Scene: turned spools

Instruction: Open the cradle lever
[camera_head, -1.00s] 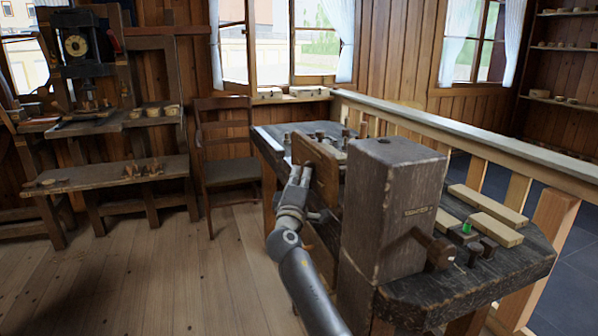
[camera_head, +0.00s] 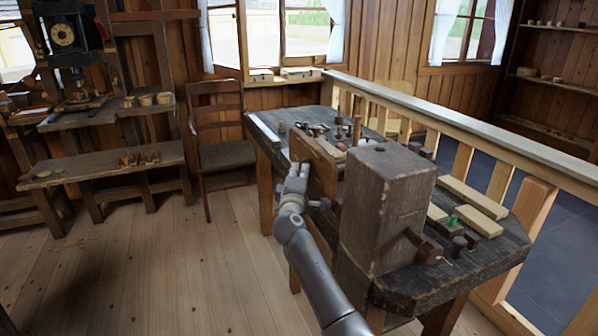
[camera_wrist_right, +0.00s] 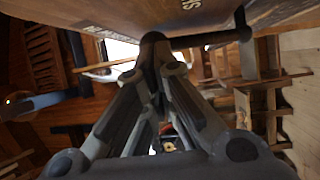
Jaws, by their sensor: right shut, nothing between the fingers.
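My right gripper (camera_head: 298,168) is shut and empty, with its fingertips close against the left face of an upright brown wooden board (camera_head: 318,172) at the bench's left edge. In the right wrist view, the closed fingertips (camera_wrist_right: 157,42) are beside a dark bar (camera_wrist_right: 215,38) that seems to be the cradle lever. The bar runs to the right below the lettered board (camera_wrist_right: 195,12). I cannot tell whether the fingertips touch it. In the head view the lever is not clearly distinguishable. My left gripper is not in view.
A tall dark wooden block (camera_head: 388,205) stands on the bench (camera_head: 470,275) right of my arm. Pale wooden bars (camera_head: 473,197) and small turned pieces lie beyond it. A railing (camera_head: 440,118) runs behind. A chair (camera_head: 222,155) stands left; the floor there is clear.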

